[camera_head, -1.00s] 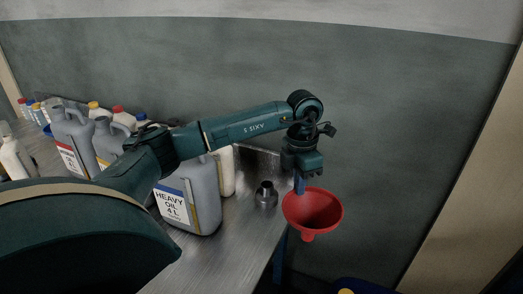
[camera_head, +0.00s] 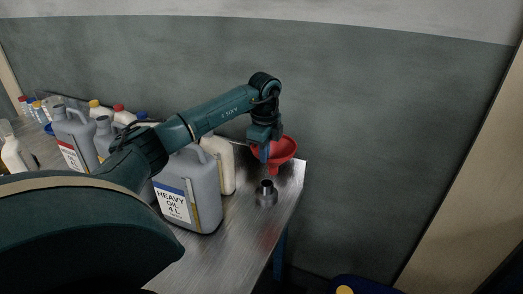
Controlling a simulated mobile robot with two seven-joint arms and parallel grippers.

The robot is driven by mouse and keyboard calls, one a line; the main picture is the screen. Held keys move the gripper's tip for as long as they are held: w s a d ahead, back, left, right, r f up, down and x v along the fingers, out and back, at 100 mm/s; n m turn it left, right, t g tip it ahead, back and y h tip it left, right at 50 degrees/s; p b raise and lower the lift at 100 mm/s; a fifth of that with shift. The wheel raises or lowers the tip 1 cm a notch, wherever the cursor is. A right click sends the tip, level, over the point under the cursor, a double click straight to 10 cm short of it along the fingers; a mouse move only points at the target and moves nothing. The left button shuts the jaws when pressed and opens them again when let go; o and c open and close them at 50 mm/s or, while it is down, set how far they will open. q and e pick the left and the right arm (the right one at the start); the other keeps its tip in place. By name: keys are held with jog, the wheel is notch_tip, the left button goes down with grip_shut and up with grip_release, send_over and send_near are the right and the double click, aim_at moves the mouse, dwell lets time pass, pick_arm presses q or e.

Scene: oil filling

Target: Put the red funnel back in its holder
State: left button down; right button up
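The red funnel (camera_head: 284,149) is upright with its wide mouth up, held in the air over the far right corner of the metal table. My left gripper (camera_head: 265,153) points down and is shut on the funnel's rim at its left side. The holder, a small dark metal cup with a narrower neck (camera_head: 266,193), stands on the table near its right edge. In the picture the funnel's spout is just above and slightly right of the holder; the two are apart. My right gripper is not in view.
A grey heavy oil jug (camera_head: 191,190) stands left of the holder, with a cream bottle (camera_head: 223,165) behind it. More jugs and bottles line the table (camera_head: 236,240) to the left. A grey wall is behind. The table's right edge is close to the holder.

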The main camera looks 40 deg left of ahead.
pick_arm(q)
jog(key=shift+a+n, duration=0.45)
jog(key=shift+n, duration=0.45)
jog(key=shift+f+b, duration=0.5)
jog(key=shift+f, duration=0.1)
jog(key=shift+f+b, duration=0.75)
jog(key=shift+f, duration=0.05)
jog(key=shift+f+b, duration=0.55)
jog(key=shift+f, duration=0.05)
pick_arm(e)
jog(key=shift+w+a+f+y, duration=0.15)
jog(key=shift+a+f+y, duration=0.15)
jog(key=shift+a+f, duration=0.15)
pick_arm(q)
jog(key=shift+s+d+f, duration=0.1)
jog(key=shift+s+f, duration=0.05)
jog(key=shift+f, duration=0.05)
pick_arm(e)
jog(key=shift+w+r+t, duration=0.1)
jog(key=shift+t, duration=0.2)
pick_arm(q)
jog(key=shift+f, duration=0.1)
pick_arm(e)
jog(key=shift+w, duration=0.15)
